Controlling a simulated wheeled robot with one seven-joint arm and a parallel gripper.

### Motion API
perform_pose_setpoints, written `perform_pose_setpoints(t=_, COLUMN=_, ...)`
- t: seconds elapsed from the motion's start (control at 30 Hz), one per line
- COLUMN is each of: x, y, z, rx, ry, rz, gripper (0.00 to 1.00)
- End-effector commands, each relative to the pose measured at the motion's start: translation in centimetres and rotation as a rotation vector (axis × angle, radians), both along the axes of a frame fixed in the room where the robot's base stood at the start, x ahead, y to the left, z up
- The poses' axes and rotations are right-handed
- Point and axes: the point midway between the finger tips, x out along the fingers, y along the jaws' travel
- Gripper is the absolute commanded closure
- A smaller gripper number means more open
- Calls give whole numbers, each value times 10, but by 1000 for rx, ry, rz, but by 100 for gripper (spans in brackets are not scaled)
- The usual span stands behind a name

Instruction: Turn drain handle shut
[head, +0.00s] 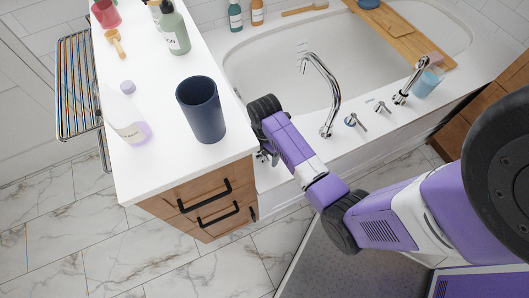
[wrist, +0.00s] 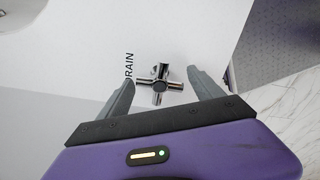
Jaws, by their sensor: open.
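The drain handle (wrist: 159,86) is a small chrome cross with several arms, on the white tub surround beside the printed word DRAIN. In the wrist view my gripper (wrist: 160,76) is open, with one grey finger to the left of the handle and one to the right. The handle shows between the fingers, with gaps visible on both sides; I cannot tell its exact depth from the fingertips. In the head view my arm reaches down at the near left corner of the tub (head: 290,75), and the wrist mostly hides the handle there.
A white counter (head: 150,175) with wooden drawers stands close to the left of my wrist. It bears a dark blue cup (head: 202,110) and several bottles. A tall chrome spout (head: 330,95) and small tub taps (head: 355,121) stand to the right.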

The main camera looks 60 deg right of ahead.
Motion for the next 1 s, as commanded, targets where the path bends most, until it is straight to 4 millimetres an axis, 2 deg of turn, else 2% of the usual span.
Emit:
perform_pose_setpoints(t=0.07, x=0, y=0, z=0, rx=0, ry=0, rz=0, gripper=24)
perform_pose_setpoints(t=0.37, x=0, y=0, z=0, rx=0, ry=0, rz=0, gripper=83)
perform_pose_setpoints(t=0.67, x=0, y=0, z=2, rx=0, ry=1, rz=-38, gripper=83)
perform_pose_setpoints(t=1.0, x=0, y=0, z=4, rx=1, ry=3, rz=-261, gripper=83)
